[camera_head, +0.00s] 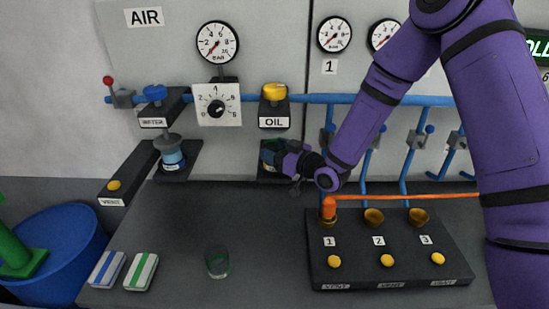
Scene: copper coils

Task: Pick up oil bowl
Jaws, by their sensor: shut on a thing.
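The oil bowl (268,152) is a small dark teal vessel just below the OIL label (273,122) on the wall panel. My purple arm reaches in from the right, and my gripper (281,157) is shut on the bowl's right side. The gripper hides part of the bowl. The bowl is close to or at its dark holder; I cannot tell if there is a gap. A yellow cap (274,91) sits above the label.
A blue bowl (172,155) stands in a holder to the left. A blue pipe (350,98) with valves runs along the panel. A black block (385,270) with brass cups stands at the right. A glass (217,262) and two striped blocks (142,271) are on the counter.

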